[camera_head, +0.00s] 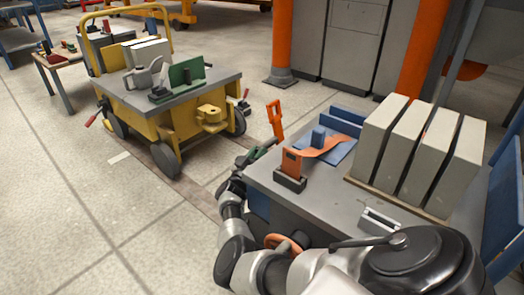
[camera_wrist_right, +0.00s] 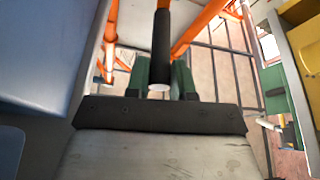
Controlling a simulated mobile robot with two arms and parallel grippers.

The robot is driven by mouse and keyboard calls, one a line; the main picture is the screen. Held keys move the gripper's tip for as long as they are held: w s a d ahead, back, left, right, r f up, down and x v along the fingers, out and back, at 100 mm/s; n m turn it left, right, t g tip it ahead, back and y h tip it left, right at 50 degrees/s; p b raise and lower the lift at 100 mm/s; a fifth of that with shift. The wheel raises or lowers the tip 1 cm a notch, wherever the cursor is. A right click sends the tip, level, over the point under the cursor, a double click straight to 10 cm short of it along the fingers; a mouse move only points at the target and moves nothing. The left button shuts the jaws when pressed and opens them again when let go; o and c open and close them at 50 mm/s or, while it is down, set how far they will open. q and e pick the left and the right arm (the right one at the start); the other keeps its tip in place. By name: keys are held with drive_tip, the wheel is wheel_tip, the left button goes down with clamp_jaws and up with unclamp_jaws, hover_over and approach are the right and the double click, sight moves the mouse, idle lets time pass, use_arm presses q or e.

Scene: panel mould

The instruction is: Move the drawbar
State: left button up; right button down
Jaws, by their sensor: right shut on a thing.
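The drawbar (camera_head: 275,119) shows in the head view as a short orange upright piece at the left edge of the blue cart. In the right wrist view its black cylindrical grip (camera_wrist_right: 160,48) has a pale end and joins orange bars at the top. My right gripper (camera_head: 262,150), with green fingers, is beside the cart's left edge, low by the orange piece. In the right wrist view the fingers (camera_wrist_right: 160,80) stand on both sides of the black grip and are shut on it. The exact contact is partly hidden. My left gripper is not in view.
The cart's grey top (camera_head: 340,200) carries pale upright panels (camera_head: 418,150), a blue piece and an orange-handled tool (camera_head: 290,165). A yellow cart (camera_head: 165,115) stands left, across a strip of open floor (camera_head: 110,220). An orange post (camera_head: 282,40) stands behind.

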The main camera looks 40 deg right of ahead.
drive_tip(key=shift+w+a+f+n+t+y+p, duration=0.1)
drive_tip(key=shift+w+n+t+y+p, duration=0.2)
drive_tip(key=shift+n, duration=0.4)
drive_tip(key=shift+w+f+n+t+y, duration=0.1)
drive_tip(key=shift+w+n+t, duration=0.25)
drive_tip(key=shift+n, duration=0.35)
drive_tip(key=c, duration=1)
unclamp_jaws()
drive_tip(key=shift+o, duration=0.2)
